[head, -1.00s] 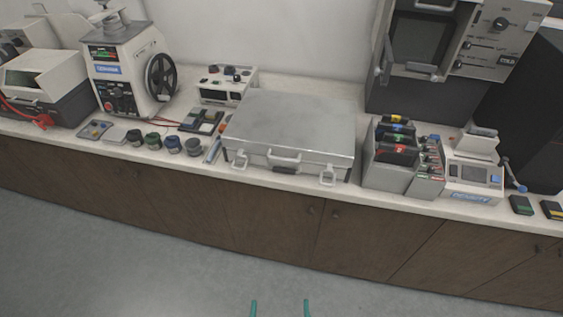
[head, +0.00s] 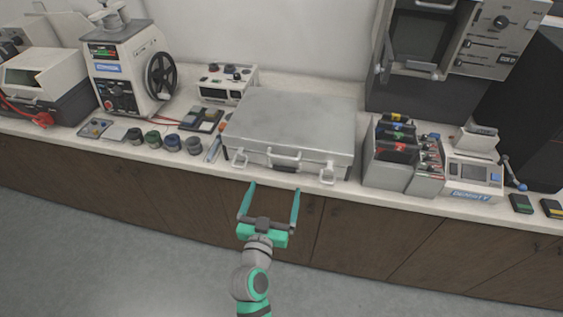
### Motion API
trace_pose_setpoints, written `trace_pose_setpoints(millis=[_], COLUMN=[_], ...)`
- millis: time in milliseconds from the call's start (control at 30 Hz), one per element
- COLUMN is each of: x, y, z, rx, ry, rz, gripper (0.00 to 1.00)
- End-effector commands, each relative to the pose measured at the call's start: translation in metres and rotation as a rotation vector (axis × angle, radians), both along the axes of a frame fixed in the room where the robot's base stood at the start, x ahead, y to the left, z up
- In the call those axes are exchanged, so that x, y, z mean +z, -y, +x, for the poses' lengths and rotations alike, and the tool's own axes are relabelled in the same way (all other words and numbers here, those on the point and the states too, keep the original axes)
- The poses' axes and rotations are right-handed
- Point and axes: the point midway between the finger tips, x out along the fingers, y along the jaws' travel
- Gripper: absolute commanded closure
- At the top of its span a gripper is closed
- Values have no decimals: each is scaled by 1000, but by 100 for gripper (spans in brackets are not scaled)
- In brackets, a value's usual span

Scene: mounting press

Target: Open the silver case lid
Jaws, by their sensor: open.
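The silver case (head: 290,125) lies flat on the white counter in the middle of the head view, with its lid shut. A handle (head: 284,159) is at the middle of its front side, with a latch (head: 240,157) to the left and another latch (head: 327,174) to the right. My gripper (head: 272,188) is in front of the case, with its two green fingers spread apart and pointing toward the case front. Nothing is between the fingers, and they appear apart from the case.
A rack of coloured cartridges (head: 392,168) stands close to the right of the case. Several dark round pots (head: 171,143) and a white press with a handwheel (head: 128,65) are to the left. The counter's front edge (head: 200,174) runs before the case; the floor area is clear.

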Motion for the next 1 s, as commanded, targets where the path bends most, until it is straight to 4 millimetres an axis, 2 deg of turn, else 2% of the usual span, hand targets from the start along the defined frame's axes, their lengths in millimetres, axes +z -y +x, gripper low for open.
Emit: trace_pose_setpoints(millis=[100, 267, 700, 1000], x=[9, 11, 12, 11], y=[-1, 0, 12, 12], z=[8, 19, 90, 114], rx=[-14, -18, -17, -10], ry=[14, 15, 17, 16], rz=[9, 11, 10, 10], gripper=[6, 6, 6, 6])
